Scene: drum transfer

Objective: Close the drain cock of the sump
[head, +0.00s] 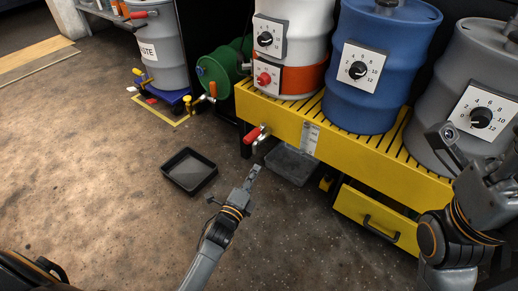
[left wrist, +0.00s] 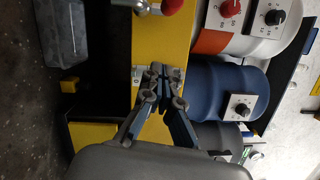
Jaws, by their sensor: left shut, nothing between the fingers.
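The sump is a yellow slatted pallet (head: 290,124) with drums on it. Its drain cock (head: 259,139), with a red handle (head: 252,135) and a metal body, sticks out of the front left of the yellow face. In the left wrist view, the cock's metal part (left wrist: 148,7) and red end (left wrist: 172,5) show at the top edge, cut off. My left gripper (head: 254,170) is shut and empty, below the cock and apart from it. In the left wrist view its closed fingertips (left wrist: 159,72) lie over the yellow face. My right gripper (head: 447,138) is at the right edge, partly seen; its jaws are unclear.
A grey translucent tub (head: 291,163) stands on the floor below the cock. A black tray (head: 189,171) lies to the left. A yellow drawer (head: 376,220) sticks out at the right. A blue drum (head: 365,105) stands on the sump.

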